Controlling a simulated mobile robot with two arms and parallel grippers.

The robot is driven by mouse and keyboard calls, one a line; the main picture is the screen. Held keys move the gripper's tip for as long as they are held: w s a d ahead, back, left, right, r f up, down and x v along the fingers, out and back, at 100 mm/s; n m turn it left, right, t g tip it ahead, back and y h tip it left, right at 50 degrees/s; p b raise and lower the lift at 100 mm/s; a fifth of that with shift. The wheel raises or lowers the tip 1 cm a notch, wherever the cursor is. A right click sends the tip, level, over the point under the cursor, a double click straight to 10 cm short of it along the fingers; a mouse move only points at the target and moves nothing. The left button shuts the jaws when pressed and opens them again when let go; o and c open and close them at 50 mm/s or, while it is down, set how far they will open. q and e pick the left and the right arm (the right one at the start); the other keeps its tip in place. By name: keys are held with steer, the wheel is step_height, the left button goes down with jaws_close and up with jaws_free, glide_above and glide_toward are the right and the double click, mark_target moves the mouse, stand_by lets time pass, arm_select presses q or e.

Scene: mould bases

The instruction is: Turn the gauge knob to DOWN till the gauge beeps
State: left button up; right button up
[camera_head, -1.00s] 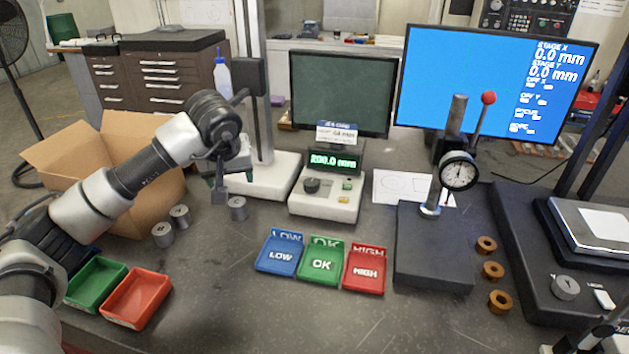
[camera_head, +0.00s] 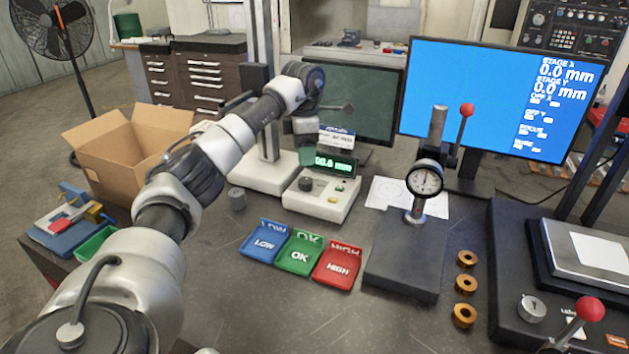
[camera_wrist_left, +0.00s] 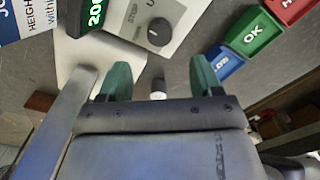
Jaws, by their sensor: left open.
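The gauge (camera_head: 322,200) is a pale box with a lit green display (camera_head: 334,165), partly hidden by my gripper in the head view. Its dark round knob (camera_head: 306,184) sits on the sloping front panel. The knob also shows clearly in the left wrist view (camera_wrist_left: 159,31), beyond the fingertips. My left gripper (camera_head: 307,157) hangs just above and behind the knob, in front of the display. Its two green fingers stand apart with no knob between them in the left wrist view (camera_wrist_left: 160,76). The word DOWN cannot be read. My right gripper is out of view.
Blue LOW (camera_head: 262,241), green OK (camera_head: 299,252) and red HIGH (camera_head: 337,265) trays lie in front of the gauge. A dial indicator stand (camera_head: 404,262) is to the right. A metal cylinder (camera_head: 237,199) and an open cardboard box (camera_head: 130,155) are to the left.

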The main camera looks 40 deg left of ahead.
mark_target(305, 180)
arm_select(q)
step_height(305, 180, down, 8)
steer(key=shift+f+p, duration=0.1)
steer(key=shift+p, duration=0.5)
steer(key=shift+f, duration=0.35)
steer(key=c, duration=0.9)
